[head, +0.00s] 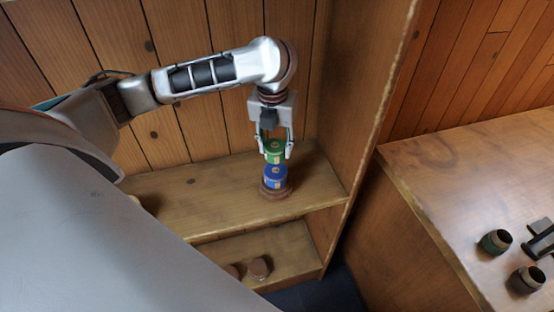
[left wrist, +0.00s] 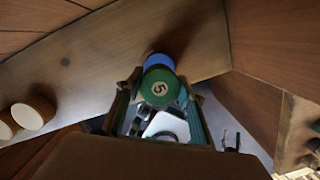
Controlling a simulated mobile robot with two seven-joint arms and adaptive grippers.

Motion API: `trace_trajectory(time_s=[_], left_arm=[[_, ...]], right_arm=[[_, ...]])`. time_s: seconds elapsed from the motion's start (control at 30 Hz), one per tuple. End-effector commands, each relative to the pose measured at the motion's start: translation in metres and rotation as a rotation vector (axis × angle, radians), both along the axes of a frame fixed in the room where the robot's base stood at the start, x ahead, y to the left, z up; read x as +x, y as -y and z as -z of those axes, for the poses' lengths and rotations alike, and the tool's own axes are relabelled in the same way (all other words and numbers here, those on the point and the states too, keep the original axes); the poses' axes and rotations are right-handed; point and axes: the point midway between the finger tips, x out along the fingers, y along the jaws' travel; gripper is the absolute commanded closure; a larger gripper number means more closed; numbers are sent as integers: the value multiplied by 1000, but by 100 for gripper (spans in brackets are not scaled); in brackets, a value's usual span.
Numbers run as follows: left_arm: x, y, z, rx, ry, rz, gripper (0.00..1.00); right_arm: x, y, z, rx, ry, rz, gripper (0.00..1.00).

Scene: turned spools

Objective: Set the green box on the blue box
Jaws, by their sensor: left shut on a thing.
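The green box (head: 274,152) is a short round piece with a pale number 5 on its top, clear in the left wrist view (left wrist: 160,88). My left gripper (head: 275,150) points down and is shut on it, a finger on each side. The blue box (head: 276,178) stands upright directly below, on a round brown base on the shelf. In the left wrist view the blue box (left wrist: 158,61) shows only partly behind the green one. The green box is at the blue one's top; I cannot tell whether they touch. My right gripper is not in view.
The wooden shelf (head: 220,205) has a side wall (head: 350,90) close on the right and a plank back. Brown round pieces (head: 259,268) sit on the lower shelf. A table at right holds dark cups (head: 496,241) and a black object (head: 541,240).

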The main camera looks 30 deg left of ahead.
Motion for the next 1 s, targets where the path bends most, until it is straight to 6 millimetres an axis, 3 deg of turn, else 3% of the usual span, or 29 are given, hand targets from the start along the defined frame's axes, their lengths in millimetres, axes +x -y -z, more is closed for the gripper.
trace_trajectory(time_s=[0.5, 0.9, 0.93, 1.0], left_arm=[[0, 0, 54, 0, 0, -2, 82], [0, 0, 59, 0, 0, -2, 82], [0, 0, 59, 0, 1, -2, 59], [0, -1, 59, 0, 1, -2, 45]], right_arm=[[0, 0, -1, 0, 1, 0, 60], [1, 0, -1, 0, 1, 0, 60], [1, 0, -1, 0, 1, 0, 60], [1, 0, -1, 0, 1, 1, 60]])
